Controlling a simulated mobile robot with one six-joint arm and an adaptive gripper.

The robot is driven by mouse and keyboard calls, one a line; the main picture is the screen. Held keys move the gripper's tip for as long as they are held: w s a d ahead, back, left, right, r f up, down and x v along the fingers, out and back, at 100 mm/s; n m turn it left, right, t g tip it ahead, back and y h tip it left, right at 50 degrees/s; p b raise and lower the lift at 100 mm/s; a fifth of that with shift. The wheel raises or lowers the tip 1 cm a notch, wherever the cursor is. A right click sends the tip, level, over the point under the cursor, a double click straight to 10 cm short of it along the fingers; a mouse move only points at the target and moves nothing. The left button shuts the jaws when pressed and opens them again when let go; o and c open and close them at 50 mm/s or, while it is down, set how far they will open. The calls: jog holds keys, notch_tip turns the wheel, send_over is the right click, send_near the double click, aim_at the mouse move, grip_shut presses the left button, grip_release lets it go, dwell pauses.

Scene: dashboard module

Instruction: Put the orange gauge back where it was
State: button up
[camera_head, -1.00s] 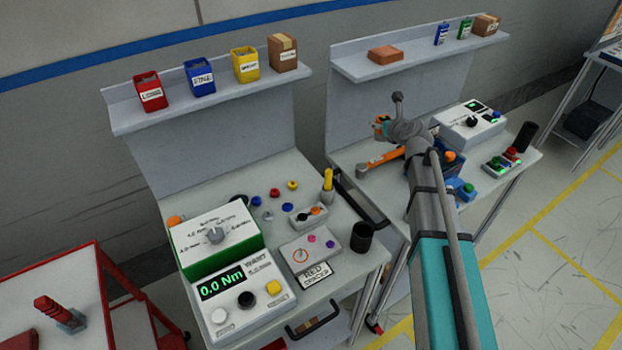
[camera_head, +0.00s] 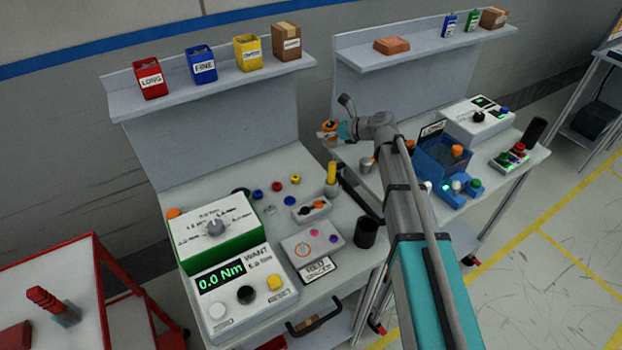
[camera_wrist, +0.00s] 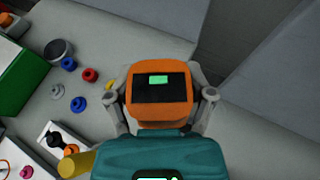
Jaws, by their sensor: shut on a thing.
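The orange gauge (camera_wrist: 160,67) is a boxy orange piece with a dark face and a small green display. In the wrist view my gripper (camera_wrist: 161,96) has one grey finger on each side of it and is shut on it. In the head view the gauge shows small (camera_head: 327,126) at the end of my arm, held above the benches near the gap between them, by the back right of the left bench. Its underside is hidden. I cannot make out an empty place for it.
The left bench carries a green-sided dial box (camera_head: 212,235), a 0.0 Nm readout box (camera_head: 238,290), several coloured knobs, a yellow-topped post (camera_head: 332,175) and a black cup (camera_head: 366,232). A blue device (camera_head: 447,165) stands on the right bench. Shelves rise behind both benches.

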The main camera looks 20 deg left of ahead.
jog(key=s+a+f+n+g, duration=0.1)
jog(key=s+a+n+g, duration=0.2)
jog(key=s+a+g, duration=0.1)
jog(key=shift+s+a+b, duration=0.35)
jog(key=shift+a+b, duration=0.1)
jog(key=shift+a, duration=0.05)
jog(key=shift+f, duration=0.2)
notch_tip(320, 180, down, 6)
jog(key=b, duration=0.6)
jog(key=shift+f, duration=0.15)
jog(key=shift+f+b, duration=1.75)
jog(key=shift+b, duration=0.25)
jog(key=o, duration=1.3)
jog(key=shift+c, duration=0.2)
